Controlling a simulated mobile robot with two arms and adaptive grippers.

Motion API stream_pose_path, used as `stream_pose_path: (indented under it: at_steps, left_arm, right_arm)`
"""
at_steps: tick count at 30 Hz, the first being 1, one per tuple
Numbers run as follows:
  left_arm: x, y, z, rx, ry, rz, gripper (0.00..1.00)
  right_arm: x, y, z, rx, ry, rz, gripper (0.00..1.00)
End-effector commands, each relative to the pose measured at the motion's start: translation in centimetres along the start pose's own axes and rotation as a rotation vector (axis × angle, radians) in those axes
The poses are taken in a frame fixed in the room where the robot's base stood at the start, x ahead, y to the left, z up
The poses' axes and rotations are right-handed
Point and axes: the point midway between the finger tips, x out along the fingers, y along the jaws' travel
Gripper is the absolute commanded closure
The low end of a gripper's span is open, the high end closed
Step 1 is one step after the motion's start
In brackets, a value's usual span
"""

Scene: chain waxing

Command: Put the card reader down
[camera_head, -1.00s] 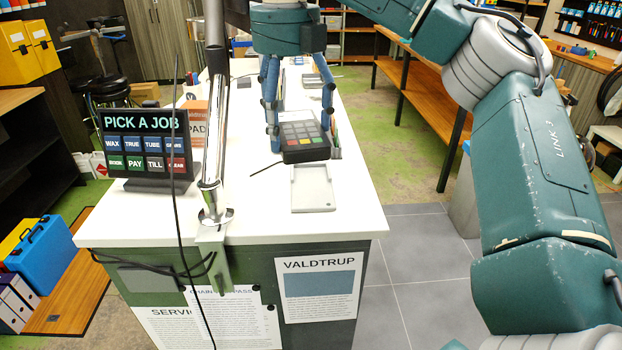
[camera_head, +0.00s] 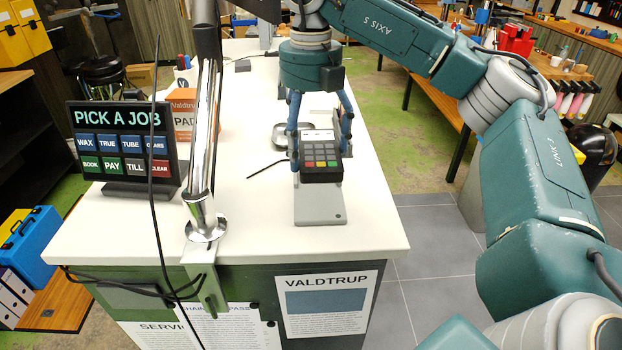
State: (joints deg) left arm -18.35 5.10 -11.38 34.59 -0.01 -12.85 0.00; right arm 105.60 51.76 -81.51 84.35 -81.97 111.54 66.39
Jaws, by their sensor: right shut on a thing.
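The card reader (camera_head: 321,164) is a small black terminal with grey, red, yellow and green keys and a pale top. My right gripper (camera_head: 320,150) comes down from above with blue fingers on both sides of it and is shut on it. The reader is at the back part of a grey cradle (camera_head: 319,211) on the white counter. Its front covers the cradle's back part; I cannot tell whether it touches the cradle. My left gripper is not in view.
The white counter (camera_head: 257,215) has free room around the cradle. A "PICK A JOB" screen (camera_head: 122,145) stands at left, with an orange box (camera_head: 183,115) behind. A chrome post (camera_head: 203,150) is clamped to the front edge.

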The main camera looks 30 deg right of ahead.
Motion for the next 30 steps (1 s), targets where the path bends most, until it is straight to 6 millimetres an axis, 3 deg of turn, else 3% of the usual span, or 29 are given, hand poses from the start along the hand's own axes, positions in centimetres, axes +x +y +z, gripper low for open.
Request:
stream_pose_path:
  at_steps: [4,9,11,18,29,30]
  left_arm:
    - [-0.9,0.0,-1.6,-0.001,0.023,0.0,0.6]
    - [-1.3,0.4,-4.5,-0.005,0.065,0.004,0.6]
    - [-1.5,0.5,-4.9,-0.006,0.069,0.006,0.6]
    - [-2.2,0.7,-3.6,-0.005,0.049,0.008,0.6]
    - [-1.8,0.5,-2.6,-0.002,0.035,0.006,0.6]
    - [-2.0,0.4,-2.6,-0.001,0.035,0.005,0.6]
  right_arm:
    - [2.5,-0.1,0.0,0.001,0.0,0.0,0.49]
    - [3.9,0.0,0.1,0.001,-0.001,0.0,0.49]
    - [4.7,0.0,0.0,0.0,0.0,-0.001,0.49]
    - [7.8,0.0,0.0,0.0,-0.002,0.001,0.49]
    - [8.4,0.1,0.0,0.0,-0.001,0.001,0.49]
    - [8.3,0.1,0.0,0.0,-0.001,0.001,0.08]
